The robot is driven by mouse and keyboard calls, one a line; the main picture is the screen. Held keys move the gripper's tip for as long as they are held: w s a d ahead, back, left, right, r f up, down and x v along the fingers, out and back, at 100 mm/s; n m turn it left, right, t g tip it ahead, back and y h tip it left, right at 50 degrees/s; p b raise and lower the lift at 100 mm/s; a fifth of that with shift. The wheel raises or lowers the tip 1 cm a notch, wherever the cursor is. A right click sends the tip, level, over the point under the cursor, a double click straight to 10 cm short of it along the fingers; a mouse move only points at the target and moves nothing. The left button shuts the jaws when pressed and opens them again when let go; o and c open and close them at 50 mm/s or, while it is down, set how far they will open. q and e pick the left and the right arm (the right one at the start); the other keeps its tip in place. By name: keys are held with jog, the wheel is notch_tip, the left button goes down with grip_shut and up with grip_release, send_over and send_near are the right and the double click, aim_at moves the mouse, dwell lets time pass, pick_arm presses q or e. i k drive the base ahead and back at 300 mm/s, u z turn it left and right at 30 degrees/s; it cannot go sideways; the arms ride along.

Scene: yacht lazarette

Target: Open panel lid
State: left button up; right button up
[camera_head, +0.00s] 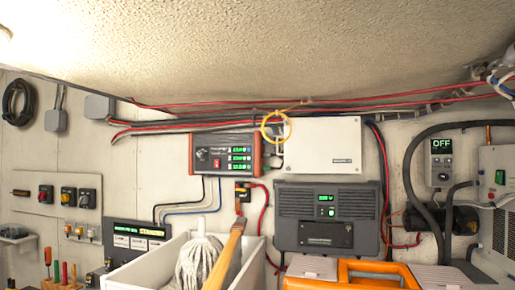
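Several panels hang on the back wall, and I cannot tell for certain which one carries the task's lid. A white box (322,146) with a plain flat front is mounted upper right of centre, and its front looks shut. A yellow loop (274,127) hangs by its upper left corner. Left of it is a red-sided panel (225,152) with green displays and a knob. Below the white box is a dark grey unit (327,216) with a small green display and a black plate low on its front. Neither gripper is in view.
A white bin (139,273) with a mop (200,262) and wooden handle stands in front, beside an orange-and-grey case (370,272). Red cables (400,103) run under the low ceiling. Thick black hoses (408,185) and an "OFF" box (440,163) are at right.

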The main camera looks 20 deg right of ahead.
aim_at(325, 144)
jog(key=z, duration=0.45)
jog(key=i, duration=0.95)
jog(key=z, duration=0.8)
